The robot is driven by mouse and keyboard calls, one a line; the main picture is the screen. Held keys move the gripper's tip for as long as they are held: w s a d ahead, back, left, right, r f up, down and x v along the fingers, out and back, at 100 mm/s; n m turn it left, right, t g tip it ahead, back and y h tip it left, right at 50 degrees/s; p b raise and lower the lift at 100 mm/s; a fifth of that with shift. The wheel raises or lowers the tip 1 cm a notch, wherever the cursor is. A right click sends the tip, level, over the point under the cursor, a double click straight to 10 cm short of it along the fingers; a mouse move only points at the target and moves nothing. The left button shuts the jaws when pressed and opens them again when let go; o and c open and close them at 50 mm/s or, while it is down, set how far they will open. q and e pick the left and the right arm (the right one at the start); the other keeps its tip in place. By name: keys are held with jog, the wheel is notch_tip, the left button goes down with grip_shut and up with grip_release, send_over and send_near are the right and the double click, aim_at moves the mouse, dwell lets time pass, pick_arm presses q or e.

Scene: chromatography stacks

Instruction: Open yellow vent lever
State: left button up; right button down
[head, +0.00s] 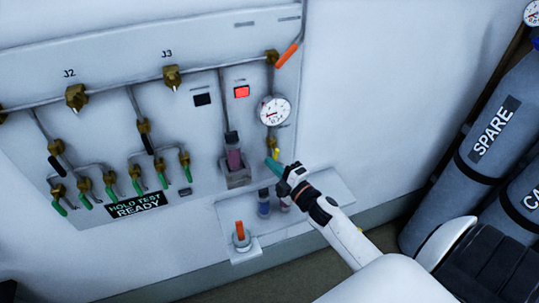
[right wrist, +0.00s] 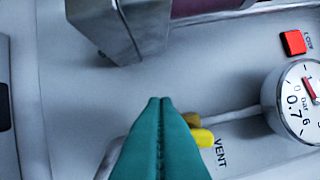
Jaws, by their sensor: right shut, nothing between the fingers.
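The yellow vent lever (head: 276,154) sits on the wall panel below the round gauge (head: 273,111). In the right wrist view the yellow lever (right wrist: 203,138) shows just right of my fingers, beside the printed word VENT, with part of its valve hidden behind them. My right gripper (head: 270,164) has teal fingers, which are shut with nothing between them. Its tips are close to the lever, at its lower left in the head view. The fingers (right wrist: 160,102) fill the lower middle of the wrist view. I cannot tell whether they touch the lever. My left gripper is not in view.
A metal holder (head: 237,178) with a purple cartridge is left of my fingers. A small shelf (head: 325,187) with vials is below them. An orange-handled lever (head: 287,55) is above the gauge. Grey cylinders (head: 490,130) stand at the right. Bare wall lies between.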

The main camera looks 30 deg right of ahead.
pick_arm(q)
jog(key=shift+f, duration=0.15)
pick_arm(e)
jog(key=shift+d+f, duration=0.2)
jog(key=shift+d, duration=0.15)
jog(key=shift+a, duration=0.1)
dwell(0.6)
